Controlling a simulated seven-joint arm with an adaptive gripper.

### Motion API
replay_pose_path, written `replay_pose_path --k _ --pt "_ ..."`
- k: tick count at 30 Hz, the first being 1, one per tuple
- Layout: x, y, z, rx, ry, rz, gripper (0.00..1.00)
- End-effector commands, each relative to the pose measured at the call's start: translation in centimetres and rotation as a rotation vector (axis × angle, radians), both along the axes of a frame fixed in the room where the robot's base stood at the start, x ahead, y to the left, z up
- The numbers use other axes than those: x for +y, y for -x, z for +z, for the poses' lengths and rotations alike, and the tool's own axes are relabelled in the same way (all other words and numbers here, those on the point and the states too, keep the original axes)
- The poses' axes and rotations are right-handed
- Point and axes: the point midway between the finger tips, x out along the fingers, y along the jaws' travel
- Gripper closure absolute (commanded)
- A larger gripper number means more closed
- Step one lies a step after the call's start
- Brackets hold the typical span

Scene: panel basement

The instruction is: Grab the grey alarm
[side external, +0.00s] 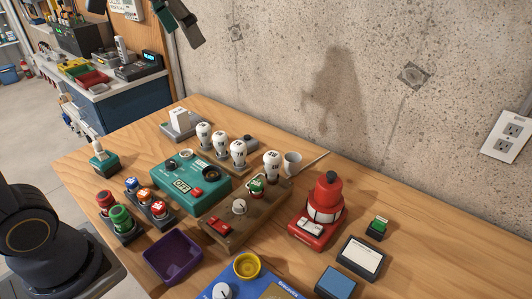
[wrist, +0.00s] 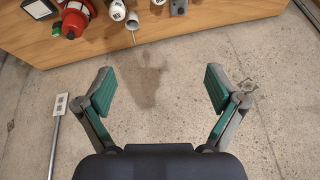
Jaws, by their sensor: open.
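No object in view is clearly a grey alarm. A small grey piece (side external: 249,142) stands behind the white bulbs, against the wall side of the table; a grey piece also shows at the top of the wrist view (wrist: 178,6). A red alarm-like device (side external: 323,207) with a domed top stands right of the table's middle, and it shows in the wrist view (wrist: 75,18). My gripper (side external: 180,22) is high above the table at the top of the side view. In the wrist view its two green-padded fingers (wrist: 158,88) are wide apart with nothing between them.
The wooden table (side external: 440,240) holds a teal box (side external: 190,180), several white bulbs (side external: 238,152), a white cup (side external: 292,162), a purple tray (side external: 172,257) and a grey box with a white block (side external: 179,124). A concrete wall (side external: 370,60) rises behind. The table's right end is clear.

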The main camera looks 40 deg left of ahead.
Motion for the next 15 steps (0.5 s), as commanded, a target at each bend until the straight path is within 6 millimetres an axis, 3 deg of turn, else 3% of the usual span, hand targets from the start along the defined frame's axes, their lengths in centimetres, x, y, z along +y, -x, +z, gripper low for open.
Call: replay_pose_path --k 1,5,7,12,15 --pt "0.5 -3.0 -0.1 0.032 -0.005 -0.005 0.06" --pt "1.8 -9.6 -1.7 0.104 -0.015 -0.021 0.06" --pt "2.6 -12.9 -3.6 0.147 -0.016 -0.025 0.06" --pt "4.7 -19.3 -10.8 0.251 -0.011 -0.021 0.06" --pt "5.6 -21.3 -15.4 0.306 -0.004 -0.010 0.06"
